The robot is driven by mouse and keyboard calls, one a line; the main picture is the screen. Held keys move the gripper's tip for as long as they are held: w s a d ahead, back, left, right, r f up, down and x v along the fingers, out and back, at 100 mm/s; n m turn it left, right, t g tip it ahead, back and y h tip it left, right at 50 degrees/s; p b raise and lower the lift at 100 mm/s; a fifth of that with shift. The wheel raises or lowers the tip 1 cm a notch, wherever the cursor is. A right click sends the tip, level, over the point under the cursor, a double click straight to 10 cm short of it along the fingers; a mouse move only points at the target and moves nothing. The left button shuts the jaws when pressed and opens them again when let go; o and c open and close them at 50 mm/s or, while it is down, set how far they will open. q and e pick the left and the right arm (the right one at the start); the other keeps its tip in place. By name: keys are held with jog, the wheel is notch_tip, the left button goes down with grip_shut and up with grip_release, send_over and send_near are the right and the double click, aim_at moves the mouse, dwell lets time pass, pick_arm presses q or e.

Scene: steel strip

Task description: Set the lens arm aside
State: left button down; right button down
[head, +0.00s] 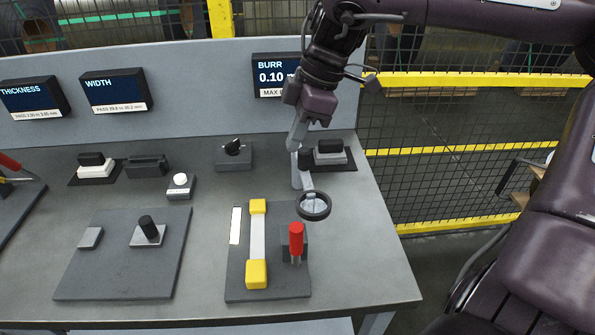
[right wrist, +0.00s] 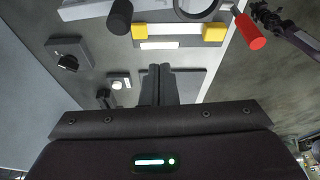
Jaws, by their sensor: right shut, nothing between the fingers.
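The lens arm is grey, with a black-rimmed round lens (head: 313,206) at its end. In the head view the lens hangs over the back right corner of the strip fixture (head: 238,285), behind the red clamp handle (head: 296,240). Part of the rim shows at the top of the right wrist view (right wrist: 197,14). My right gripper (head: 296,148) is above the back of the bench, close to the lens arm's upright; I cannot tell if they touch. Its fingers (right wrist: 160,72) are together and empty. My left gripper is not in view.
The fixture holds a pale strip (head: 258,235) between two yellow blocks. A plate with a black-knobbed block (head: 147,232) lies to its left. A white button (head: 181,182), a rotary knob (head: 233,147) and a black-topped block (head: 330,148) stand behind. Yellow-railed mesh fencing (head: 450,150) borders the right.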

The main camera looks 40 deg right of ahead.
aim_at(306, 167)
notch_tip(306, 167, down, 9)
jog(key=p, duration=0.3)
jog(key=shift+s+d+f, duration=0.15)
jog(key=shift+d+f, duration=0.05)
jog(key=shift+d, duration=0.15)
dwell(0.4)
